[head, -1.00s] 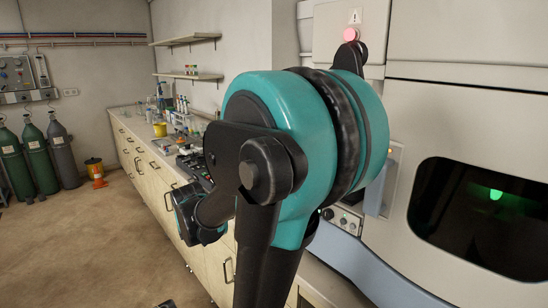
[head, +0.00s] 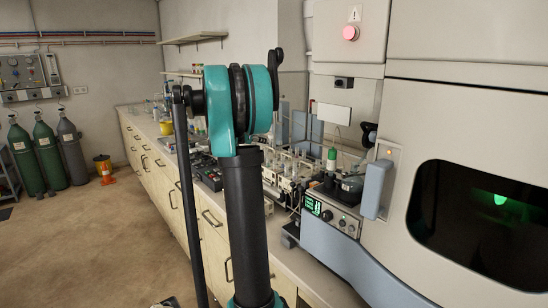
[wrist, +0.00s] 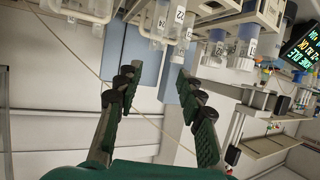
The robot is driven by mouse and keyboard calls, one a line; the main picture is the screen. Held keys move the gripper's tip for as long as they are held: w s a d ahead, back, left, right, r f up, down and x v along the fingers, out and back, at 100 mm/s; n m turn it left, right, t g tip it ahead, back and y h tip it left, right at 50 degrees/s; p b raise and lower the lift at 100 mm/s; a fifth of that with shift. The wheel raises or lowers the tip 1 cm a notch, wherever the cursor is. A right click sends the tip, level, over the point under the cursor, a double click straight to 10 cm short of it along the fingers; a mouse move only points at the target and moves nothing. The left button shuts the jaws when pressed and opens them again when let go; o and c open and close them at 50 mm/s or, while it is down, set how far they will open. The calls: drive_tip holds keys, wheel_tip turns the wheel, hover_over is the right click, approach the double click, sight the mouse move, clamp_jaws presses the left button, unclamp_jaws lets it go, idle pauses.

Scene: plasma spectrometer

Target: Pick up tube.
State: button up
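In the wrist view several clear tubes with numbered white labels hang along the top of the picture, one of them a labelled tube (wrist: 245,45) at the upper right and another labelled tube (wrist: 160,18) at the top middle. They sit at a pale rack-like unit (wrist: 265,14), which the picture edge cuts off. My gripper (wrist: 155,80) is open and empty, its two dark fingers spread below the tubes in the picture. No tube is between the fingers. In the head view my gripper is not visible, and my arm stands in front of part of the bench.
In the head view a long bench (head: 315,276) carries instruments, glassware and a green bottle (head: 331,158). A large spectrometer (head: 440,112) with a dark window fills the right. Gas cylinders (head: 46,152) stand at the left wall. The brown floor at left is mostly clear.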

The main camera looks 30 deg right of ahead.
drive_tip(key=x, duration=1.2)
drive_tip(key=shift+w+d+f, duration=0.1)
drive_tip(key=shift+w+d, duration=0.05)
drive_tip(key=shift+d, duration=0.2)
drive_tip(key=shift+c, duration=0.2)
clamp_jaws()
